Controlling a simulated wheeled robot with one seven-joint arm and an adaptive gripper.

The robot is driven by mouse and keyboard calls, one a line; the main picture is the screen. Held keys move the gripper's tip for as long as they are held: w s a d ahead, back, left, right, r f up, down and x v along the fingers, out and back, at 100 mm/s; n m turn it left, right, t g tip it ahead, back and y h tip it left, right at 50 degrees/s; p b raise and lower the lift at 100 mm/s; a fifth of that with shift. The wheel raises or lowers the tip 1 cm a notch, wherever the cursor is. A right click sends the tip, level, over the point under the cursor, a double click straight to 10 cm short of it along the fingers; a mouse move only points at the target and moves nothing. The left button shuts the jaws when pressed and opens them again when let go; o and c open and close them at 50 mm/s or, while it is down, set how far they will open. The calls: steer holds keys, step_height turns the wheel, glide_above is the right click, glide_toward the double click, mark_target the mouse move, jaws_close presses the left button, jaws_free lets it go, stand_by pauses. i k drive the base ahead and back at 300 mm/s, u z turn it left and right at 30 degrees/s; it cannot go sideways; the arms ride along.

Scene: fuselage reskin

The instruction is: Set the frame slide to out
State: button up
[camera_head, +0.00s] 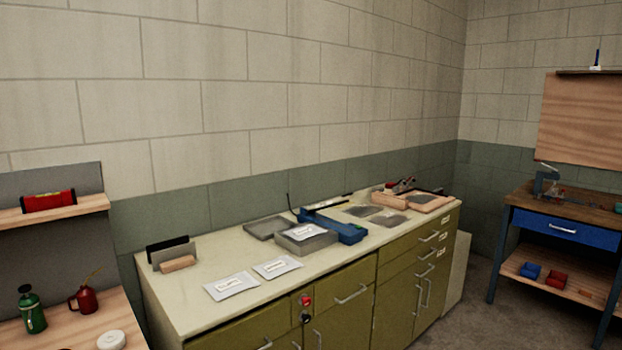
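I cannot make out for sure which part is the frame slide, or its setting. A wooden fixture with red and dark parts (400,188) lies at the far right end of the long bench (207,310), too small to read. A blue tool with a long flat bed (338,228) lies near the bench's middle, behind a grey box with a white label (305,240). My gripper is not in view.
Labelled white packets (231,286) lie along the bench's front, near upright dark plates (170,252) and flat grey trays (268,228). Olive drawers and doors (400,290) fill its front. Shelves with cans (86,296) stand left. A blue-drawer workbench (560,228) stands right, across open floor.

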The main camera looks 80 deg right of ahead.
mark_target(553, 193)
steer(key=z, duration=0.55)
steer(key=k, duration=0.85)
steer(key=z, duration=1)
steer(key=i, duration=0.55)
steer(key=z, duration=1.7)
steer(key=i, duration=1)
steer(key=z, duration=0.9)
steer(key=i, duration=3.05)
steer(key=z, duration=0.15)
